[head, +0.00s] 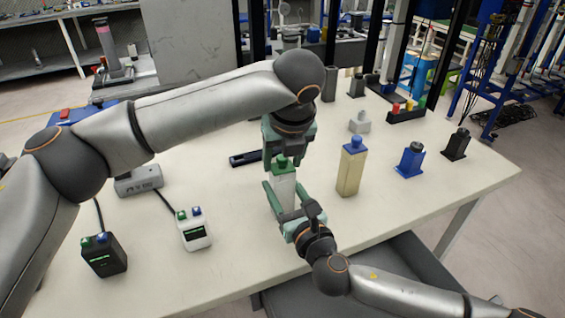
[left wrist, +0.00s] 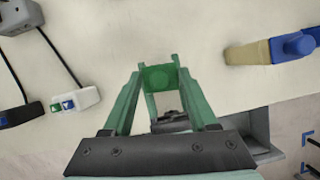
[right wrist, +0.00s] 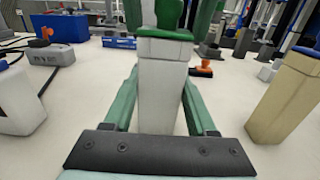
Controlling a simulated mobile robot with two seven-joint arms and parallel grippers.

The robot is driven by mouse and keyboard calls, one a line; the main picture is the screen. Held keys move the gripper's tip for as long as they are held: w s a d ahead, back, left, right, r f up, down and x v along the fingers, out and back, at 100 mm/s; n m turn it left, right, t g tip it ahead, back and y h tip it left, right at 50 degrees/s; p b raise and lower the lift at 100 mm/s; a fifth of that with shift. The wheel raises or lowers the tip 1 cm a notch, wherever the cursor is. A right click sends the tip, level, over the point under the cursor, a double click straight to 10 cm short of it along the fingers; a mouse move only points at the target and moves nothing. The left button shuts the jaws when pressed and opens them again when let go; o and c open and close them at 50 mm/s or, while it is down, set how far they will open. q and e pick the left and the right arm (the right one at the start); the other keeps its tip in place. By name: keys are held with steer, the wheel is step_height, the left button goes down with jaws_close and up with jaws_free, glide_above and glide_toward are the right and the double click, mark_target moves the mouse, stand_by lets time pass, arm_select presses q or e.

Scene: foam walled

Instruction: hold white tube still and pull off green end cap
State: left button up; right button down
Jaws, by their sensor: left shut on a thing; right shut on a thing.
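The white tube (head: 284,188) stands upright on the table, with the green end cap (head: 283,163) on its top. My right gripper (head: 283,205) is shut around the tube's lower part from the front; the tube fills the space between its fingers in the right wrist view (right wrist: 160,90). My left gripper (head: 282,160) comes down from above and is shut on the green cap. In the left wrist view the cap (left wrist: 159,78) sits between the fingertips. In the right wrist view the cap (right wrist: 165,34) appears seated on the tube's top; any small gap cannot be made out.
A tan bottle with a blue cap (head: 351,170) stands close on the right. A white box (head: 195,230) and a black box (head: 104,255) with cables are at the left.

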arm_select(q)
step_height(320, 180, up, 10)
steer(key=shift+r, duration=0.1)
jaws_close()
arm_select(e)
steer(key=shift+c, duration=0.6)
jaws_free()
steer(key=shift+s, duration=0.1)
